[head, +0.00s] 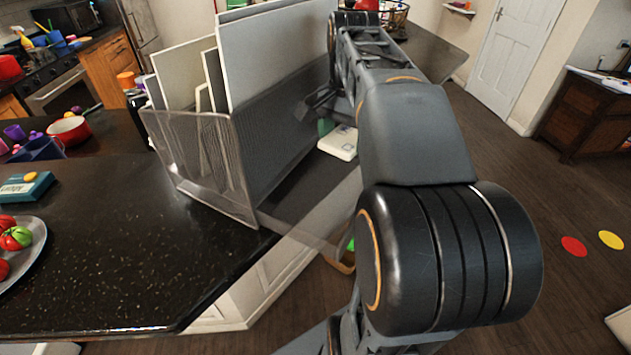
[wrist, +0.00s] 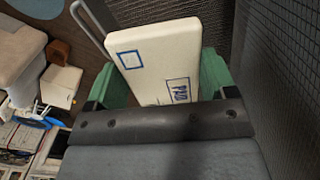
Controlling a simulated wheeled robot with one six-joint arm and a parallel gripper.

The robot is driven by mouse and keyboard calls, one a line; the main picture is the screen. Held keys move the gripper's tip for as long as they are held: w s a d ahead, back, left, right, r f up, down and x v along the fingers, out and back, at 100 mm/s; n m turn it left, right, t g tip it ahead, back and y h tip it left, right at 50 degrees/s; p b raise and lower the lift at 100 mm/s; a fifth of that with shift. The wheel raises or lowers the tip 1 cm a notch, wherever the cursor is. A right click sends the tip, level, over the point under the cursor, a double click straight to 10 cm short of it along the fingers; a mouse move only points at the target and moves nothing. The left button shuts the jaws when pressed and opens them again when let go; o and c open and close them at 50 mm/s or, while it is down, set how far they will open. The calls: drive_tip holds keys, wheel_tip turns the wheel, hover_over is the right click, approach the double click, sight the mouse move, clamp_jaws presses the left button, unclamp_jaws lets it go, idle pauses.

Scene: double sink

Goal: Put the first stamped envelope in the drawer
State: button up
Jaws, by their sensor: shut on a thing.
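A thick white envelope (wrist: 158,55) with a blue square outline and a blue printed stamp mark is between the green fingers of my gripper (wrist: 165,84). My gripper is shut on it. In the head view the envelope (head: 339,143) shows beside the dark mesh organizer, partly hidden by my arm. A green fingertip (head: 325,127) shows next to it. In the wrist view dark mesh (wrist: 285,70) is close on the right. I cannot clearly make out a drawer; a low mesh edge (head: 305,238) juts from the organizer's front, mostly behind my arm.
The mesh organizer (head: 200,160) stands on the black counter (head: 150,265) and holds several upright pale sheets (head: 270,55). A plate (head: 30,262) with red and green items and a teal box (head: 27,187) are at left.

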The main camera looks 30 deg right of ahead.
sight(345, 131)
drive_tip(key=shift+w+d+f+n+b, duration=0.65)
drive_tip(key=shift+w+d+f, duration=0.2)
drive_tip(key=shift+w, duration=0.2)
drive_tip(key=shift+n, duration=0.25)
drive_tip(key=f, duration=0.3)
drive_tip(key=d+f, duration=0.1)
drive_tip(key=shift+w+f, duration=0.2)
drive_tip(key=shift+f, duration=0.15)
drive_tip(key=shift+a+f+b, duration=0.1)
drive_tip(key=shift+f+b, duration=0.2)
drive_tip(key=shift+f, duration=1.9)
drive_tip(key=shift+f, duration=0.2)
drive_tip(key=o, duration=0.8)
drive_tip(key=shift+o, duration=0.2)
wheel_tip(345, 131, up, 12)
drive_tip(key=shift+r+p, duration=0.25)
drive_tip(key=shift+p, duration=0.45)
